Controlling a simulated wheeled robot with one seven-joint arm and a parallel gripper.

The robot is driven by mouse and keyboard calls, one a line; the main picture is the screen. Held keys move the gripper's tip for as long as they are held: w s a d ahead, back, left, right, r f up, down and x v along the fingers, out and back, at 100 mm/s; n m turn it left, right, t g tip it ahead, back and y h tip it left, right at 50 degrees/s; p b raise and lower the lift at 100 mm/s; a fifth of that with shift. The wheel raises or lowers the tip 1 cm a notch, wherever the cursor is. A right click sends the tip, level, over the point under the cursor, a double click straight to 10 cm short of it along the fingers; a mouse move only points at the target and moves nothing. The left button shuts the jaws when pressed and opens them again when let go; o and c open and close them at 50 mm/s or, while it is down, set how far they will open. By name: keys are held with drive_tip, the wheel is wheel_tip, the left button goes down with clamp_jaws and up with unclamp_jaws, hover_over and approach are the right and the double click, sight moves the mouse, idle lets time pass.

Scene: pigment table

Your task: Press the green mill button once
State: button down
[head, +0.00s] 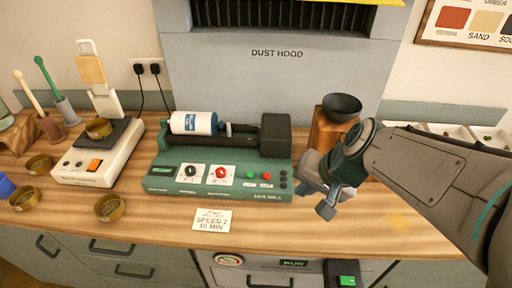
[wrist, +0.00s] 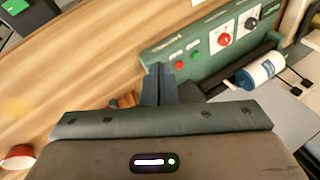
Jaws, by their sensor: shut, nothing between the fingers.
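The green mill (head: 222,172) stands on the wooden table with a white jar with a blue label (head: 194,123) lying on its rollers. Its green button (head: 250,175) is on the front panel, left of a red button (head: 267,176). In the wrist view the green button (wrist: 195,56) and the red button (wrist: 180,65) lie just beyond my fingertips. My gripper (head: 326,208) is shut and empty, to the right of the mill and apart from the buttons. Its closed fingers also show in the wrist view (wrist: 158,78).
A dark bowl (head: 342,106) sits on a wooden block behind my gripper. A speed card (head: 212,220) lies before the mill. A scale (head: 98,155) and several brass dishes are at left. A separate green switch (head: 347,281) is on the cabinet front below.

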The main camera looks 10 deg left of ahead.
drive_tip(key=w+a+r+m+t+y+p, duration=0.2)
drive_tip(key=w+a+m+y+p, duration=0.1)
drive_tip(key=w+a+m, duration=0.45)
drive_tip(key=m+t+p, duration=0.1)
drive_tip(key=m+p, duration=0.2)
drive_tip(key=m, duration=0.5)
hover_over(250, 175)
drive_tip(key=d, duration=0.1)
drive_tip(key=shift+h, duration=0.3)
drive_tip(key=shift+s+f, duration=0.15)
drive_tip(key=shift+f, duration=2)
drive_tip(key=shift+f+b, duration=0.15)
drive_tip(key=shift+b, duration=0.2)
wheel_tip(250, 175, down, 7)
drive_tip(key=b, duration=0.6)
drive_tip(key=shift+f+b, duration=0.75)
drive_tip(key=shift+b, duration=0.2)
drive_tip(key=shift+f, duration=0.15)
drive_tip(key=shift+f+b, duration=0.3)
drive_tip(key=shift+b, duration=0.4)
